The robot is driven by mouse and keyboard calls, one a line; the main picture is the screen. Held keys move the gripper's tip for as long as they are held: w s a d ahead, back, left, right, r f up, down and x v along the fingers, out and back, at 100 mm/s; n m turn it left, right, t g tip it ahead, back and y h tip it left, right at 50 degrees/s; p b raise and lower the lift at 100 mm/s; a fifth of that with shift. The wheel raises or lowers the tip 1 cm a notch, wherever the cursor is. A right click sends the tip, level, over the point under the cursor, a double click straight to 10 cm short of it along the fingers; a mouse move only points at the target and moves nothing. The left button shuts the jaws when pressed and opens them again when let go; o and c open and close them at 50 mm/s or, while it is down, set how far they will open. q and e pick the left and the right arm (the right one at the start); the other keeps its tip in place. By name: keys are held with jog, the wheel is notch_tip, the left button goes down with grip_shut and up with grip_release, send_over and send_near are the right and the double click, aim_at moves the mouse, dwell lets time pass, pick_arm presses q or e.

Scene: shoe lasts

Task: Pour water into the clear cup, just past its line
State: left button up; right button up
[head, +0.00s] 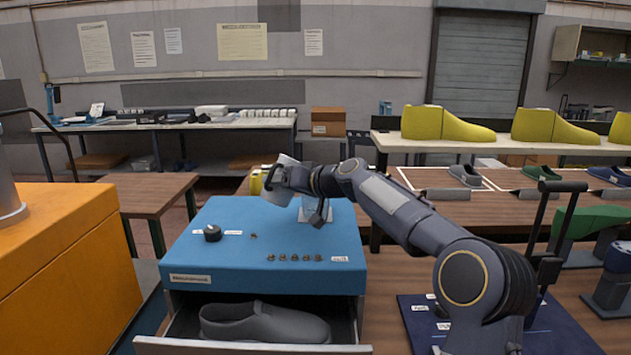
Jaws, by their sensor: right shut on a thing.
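My right arm reaches in from the lower right over the blue-topped cabinet (220,262). Its gripper (274,180) is shut on a pale grey vessel (281,197), which looks tilted above the back of the cabinet. The jaws cover part of the vessel, and its spout and contents cannot be made out. A small pale, see-through shape that looks like the clear cup (316,211) stands at the back of the blue top, partly behind my gripper and wrist. Its line and any water level are too small to tell. My left gripper is not in view.
A dark knob (213,233) and several small brass pieces (295,258) sit on the blue top. Below, an open drawer holds a grey shoe last (265,323). An orange box (75,255) stands left. Dark upright stands (548,235) rise at right.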

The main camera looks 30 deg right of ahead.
jog(key=shift+w+d+r+m+y+p, duration=0.1)
jog(key=shift+d+r+m+y+p, duration=0.2)
jog(key=shift+d+r+m+p, duration=0.25)
jog(key=shift+f+m, duration=0.1)
jog(key=shift+m, duration=0.15)
jog(key=shift+m+t+y, duration=0.4)
jog(key=shift+f+m+b, duration=0.15)
jog(key=shift+m+b, duration=0.15)
jog(key=shift+b, duration=0.1)
jog(key=shift+a+f+m, duration=0.1)
jog(key=shift+m, duration=0.4)
jog(key=shift+r+y, duration=0.3)
jog(key=shift+r, duration=0.1)
jog(key=shift+r+m+t+p, duration=0.2)
jog(key=shift+m+t+p, duration=0.15)
jog(key=shift+m, duration=0.25)
jog(key=shift+r+m+t+y+p, duration=0.4)
jog(key=shift+r+m, duration=0.15)
jog(key=shift+m, duration=0.25)
jog(key=shift+d, duration=0.2)
